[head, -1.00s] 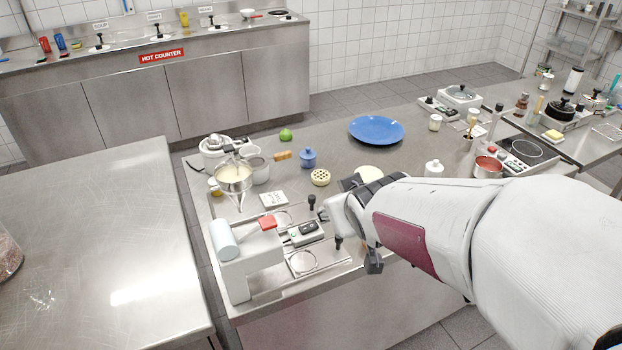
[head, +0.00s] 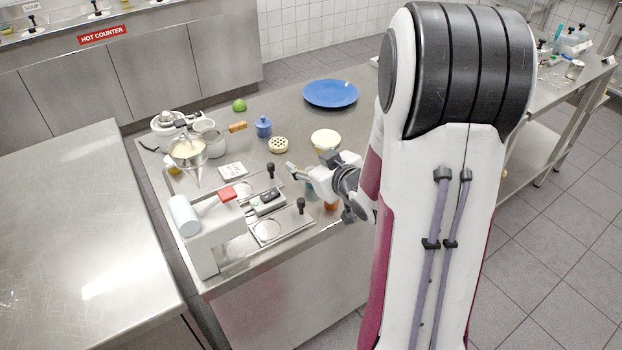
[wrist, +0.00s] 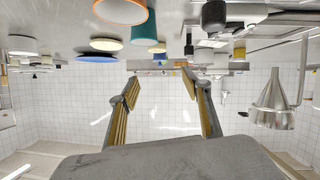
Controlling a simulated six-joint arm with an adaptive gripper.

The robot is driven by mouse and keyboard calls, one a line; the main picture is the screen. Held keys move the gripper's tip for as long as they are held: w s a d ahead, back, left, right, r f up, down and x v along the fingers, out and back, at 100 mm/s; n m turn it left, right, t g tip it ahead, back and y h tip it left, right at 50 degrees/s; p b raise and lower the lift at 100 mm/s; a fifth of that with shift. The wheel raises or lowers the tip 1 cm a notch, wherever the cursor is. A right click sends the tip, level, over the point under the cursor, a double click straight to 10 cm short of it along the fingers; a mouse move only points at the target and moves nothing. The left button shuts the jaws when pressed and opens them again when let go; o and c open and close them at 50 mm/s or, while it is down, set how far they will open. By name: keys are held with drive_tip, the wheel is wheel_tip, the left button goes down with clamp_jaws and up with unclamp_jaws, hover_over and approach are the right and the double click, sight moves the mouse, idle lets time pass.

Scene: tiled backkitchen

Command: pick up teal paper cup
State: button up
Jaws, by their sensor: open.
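The teal paper cup (wrist: 144,29) shows near the top of the wrist view, where the scene is upside down. An orange cup (wrist: 123,10) is beside it and overlaps it in the picture. In the head view a little of the teal cup (head: 311,187) shows at the counter's near edge, mostly hidden by my gripper. My gripper (wrist: 160,80) is open, with two fingers spread and nothing between them. In the head view my gripper (head: 318,190) is close to the cup. I cannot tell whether they touch.
A press-like machine (head: 210,225) with black-knobbed plates stands left of my gripper. A cream-topped round item (head: 326,138), a perforated cream disc (head: 278,145) and a blue jar (head: 263,126) stand behind. A blue plate (head: 330,93) lies farther back, with bare counter around it.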

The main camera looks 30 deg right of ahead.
sight(335, 208)
drive_tip(key=shift+d+f+t+y, duration=0.25)
drive_tip(key=shift+f+t, duration=0.05)
drive_tip(key=shift+f, duration=0.25)
drive_tip(key=shift+d+f+t+y, duration=0.2)
drive_tip(key=shift+f+t+y, duration=0.1)
drive_tip(key=shift+f, duration=0.25)
drive_tip(key=shift+s+d+f+m+t, duration=0.15)
drive_tip(key=shift+s+f+m+t, duration=0.15)
drive_tip(key=shift+f+t, duration=0.1)
drive_tip(key=shift+s+d+f+t+y, duration=0.2)
drive_tip(key=shift+s+f+t+y, duration=0.2)
drive_tip(key=shift+s+f+y, duration=0.05)
drive_tip(key=shift+m+t, duration=0.3)
drive_tip(key=shift+t, duration=0.5)
drive_tip(key=s+f, duration=0.2)
drive_tip(key=s, duration=0.1)
drive_tip(key=s+f, duration=0.1)
drive_tip(key=shift+s+d, duration=0.25)
drive_tip(key=shift+d, duration=0.15)
drive_tip(key=shift+s+d+f+h, duration=0.1)
drive_tip(key=shift+s+f+h, duration=0.35)
drive_tip(key=shift+s, duration=0.45)
drive_tip(key=shift+w, duration=1.3)
drive_tip(key=shift+w, duration=0.1)
drive_tip(key=shift+w+r, duration=0.2)
drive_tip(key=shift+w, duration=1.05)
drive_tip(key=shift+w+r, duration=0.15)
drive_tip(key=shift+w, duration=1.1)
